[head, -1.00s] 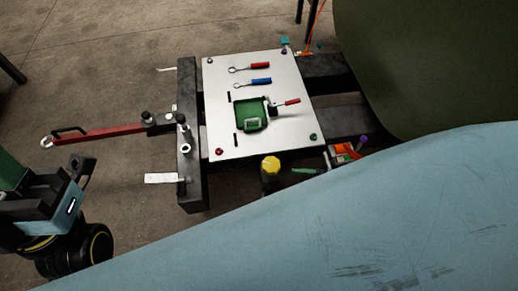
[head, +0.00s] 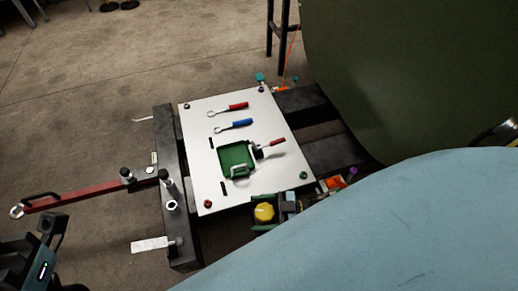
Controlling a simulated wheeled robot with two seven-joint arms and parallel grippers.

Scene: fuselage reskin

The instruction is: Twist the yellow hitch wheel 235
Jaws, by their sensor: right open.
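The yellow hitch wheel (head: 264,212) is at the front edge of the white board, right of the dark beam. My right gripper (head: 263,213) reaches in from the right, with its green fingers apart on the far and near sides of the wheel. I cannot tell whether they touch it. My right arm is mostly hidden behind the light blue surface. Only a dark part of my left arm shows in the lower left corner, and its fingers are outside the picture.
The white board (head: 203,160) carries a red-handled tool (head: 238,106), a blue-handled tool (head: 242,124) and a green tray (head: 235,158). A red tow bar (head: 82,194) extends left from the dark beam (head: 178,240). The light blue surface (head: 390,235) fills the lower right.

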